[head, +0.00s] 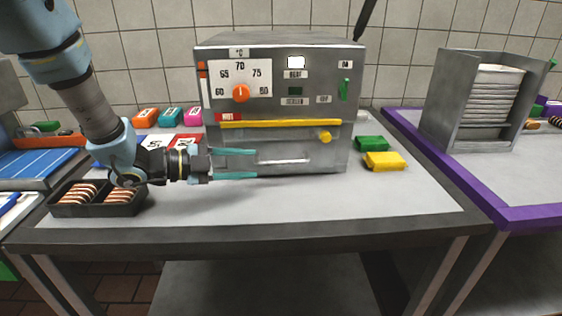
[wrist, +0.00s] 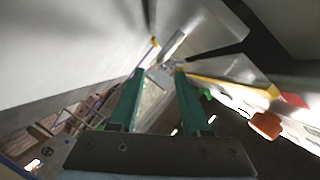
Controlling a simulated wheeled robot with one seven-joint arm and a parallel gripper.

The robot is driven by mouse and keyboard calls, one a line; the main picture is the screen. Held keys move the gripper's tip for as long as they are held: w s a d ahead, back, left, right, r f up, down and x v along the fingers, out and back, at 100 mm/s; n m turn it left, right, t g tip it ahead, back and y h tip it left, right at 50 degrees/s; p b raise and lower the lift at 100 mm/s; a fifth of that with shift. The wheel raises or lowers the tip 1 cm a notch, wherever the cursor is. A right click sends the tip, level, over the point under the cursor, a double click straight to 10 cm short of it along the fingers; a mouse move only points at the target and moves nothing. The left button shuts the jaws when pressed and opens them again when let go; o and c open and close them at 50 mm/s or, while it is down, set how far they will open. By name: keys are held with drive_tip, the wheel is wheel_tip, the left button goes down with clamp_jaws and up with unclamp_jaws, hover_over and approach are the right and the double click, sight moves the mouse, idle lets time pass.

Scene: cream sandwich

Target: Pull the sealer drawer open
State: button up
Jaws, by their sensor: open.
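The sealer (head: 300,112) is a grey metal box at the back middle of the table, with a temperature dial and a yellow strip. Its lower front, the drawer (head: 290,148), looks closed and carries a thin pale bar handle (head: 284,162). My gripper (head: 257,163) reaches in from the left in front of the drawer. Its two teal fingers are open, one above the other, with tips near the handle's left end. In the wrist view the open fingers (wrist: 160,72) point towards grey metal surfaces. I cannot tell whether the handle lies between them or touches them.
A black tray (head: 97,211) of sliced items sits at the table's left. A yellow block (head: 386,160) and a green block (head: 371,143) lie right of the sealer. A grey rack (head: 459,110) stands on the purple-edged table. The front of the grey tabletop (head: 320,208) is clear.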

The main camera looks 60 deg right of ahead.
sight(270, 163)
drive_tip(key=p+x, duration=0.2)
drive_tip(key=x, duration=0.6)
drive_tip(key=shift+d+f, duration=0.15)
drive_tip(key=shift+d, duration=0.05)
drive_tip(key=shift+c, duration=0.4)
clamp_jaws()
idle(0.7)
